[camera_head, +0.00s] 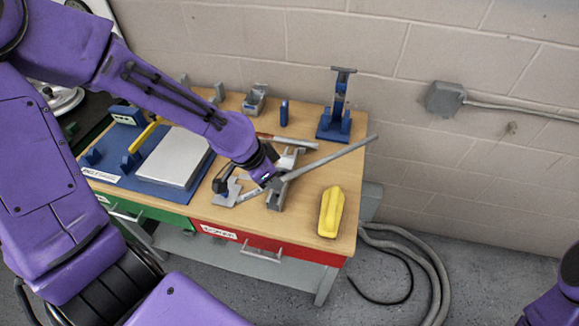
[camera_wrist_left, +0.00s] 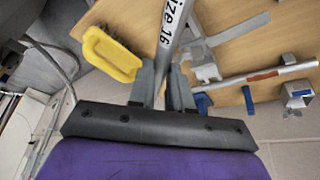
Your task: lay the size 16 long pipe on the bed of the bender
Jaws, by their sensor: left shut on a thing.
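My left gripper (camera_head: 274,186) is shut on a long grey pipe (camera_head: 335,157) above the front middle of the bench. The pipe slants up to the right, its far end in the air near the blue stand. In the left wrist view the pipe (camera_wrist_left: 166,45) passes between the fingers (camera_wrist_left: 161,85), and its white label ends in "ize 16". Grey metal parts (camera_head: 286,160) lie behind the gripper and partly hidden by it; they also show in the left wrist view (camera_wrist_left: 204,62). I cannot tell for sure which part is the bender. My right gripper is out of view.
A yellow object (camera_head: 331,212) lies at the front right of the wooden bench top (camera_head: 300,228). A blue stand (camera_head: 336,122) stands at the back right. A blue mat with a grey block (camera_head: 174,158) is at left.

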